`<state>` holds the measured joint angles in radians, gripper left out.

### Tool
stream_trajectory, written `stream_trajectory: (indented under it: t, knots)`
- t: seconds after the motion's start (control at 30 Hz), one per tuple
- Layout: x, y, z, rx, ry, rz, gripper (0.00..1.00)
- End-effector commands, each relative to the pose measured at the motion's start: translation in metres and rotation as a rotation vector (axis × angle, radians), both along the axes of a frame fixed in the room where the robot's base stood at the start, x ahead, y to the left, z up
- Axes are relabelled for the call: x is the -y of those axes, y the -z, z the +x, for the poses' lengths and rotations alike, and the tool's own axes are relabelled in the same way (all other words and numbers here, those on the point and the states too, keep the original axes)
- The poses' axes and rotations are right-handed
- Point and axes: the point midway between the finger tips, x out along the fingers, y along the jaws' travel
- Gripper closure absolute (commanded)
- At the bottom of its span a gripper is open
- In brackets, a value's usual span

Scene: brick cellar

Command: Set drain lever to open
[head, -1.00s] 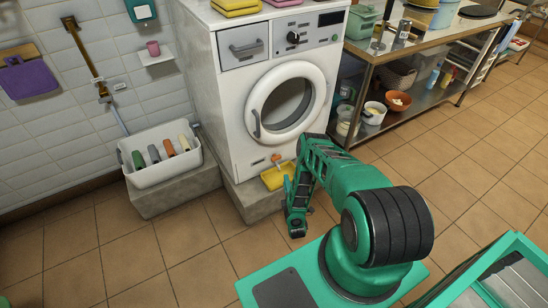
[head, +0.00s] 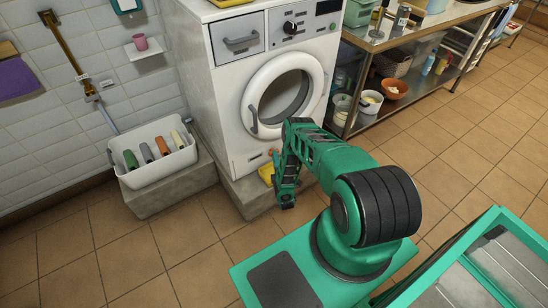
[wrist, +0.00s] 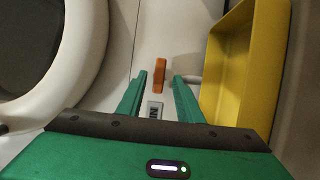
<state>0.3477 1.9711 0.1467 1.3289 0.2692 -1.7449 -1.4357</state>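The orange drain lever (wrist: 160,75) is on the white front of the washing machine (head: 240,110), between the round door (wrist: 45,60) and a yellow tray (wrist: 232,70). In the wrist view it runs up and down the picture, with a small grey label (wrist: 155,110) just below it. My gripper (wrist: 159,76) is open, its two green fingers apart on either side of the lever in the picture. I see no contact, and the remaining gap is hard to judge. In the head view my arm partly hides the yellow tray (head: 265,173), and the lever is barely visible.
The machine stands on a stone plinth (head: 245,195). A white bin (head: 160,165) with bottle-like items is on a ledge to its left. A metal shelf table (head: 385,45) with bowls and tubs stands to its right. The tiled floor is free in front.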

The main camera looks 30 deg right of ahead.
Motion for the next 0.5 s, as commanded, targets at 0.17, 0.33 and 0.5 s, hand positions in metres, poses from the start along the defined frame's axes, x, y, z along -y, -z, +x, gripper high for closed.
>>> stream_trajectory:
  t: [0.17, 0.33, 0.5]
  knots:
    - [0.006, -0.001, 0.017, 0.002, -0.001, -0.001, 0.67]
    - [0.008, 0.0, 0.022, 0.0, 0.0, 0.0, 0.67]
    - [0.008, 0.0, 0.022, 0.0, 0.0, 0.0, 0.67]
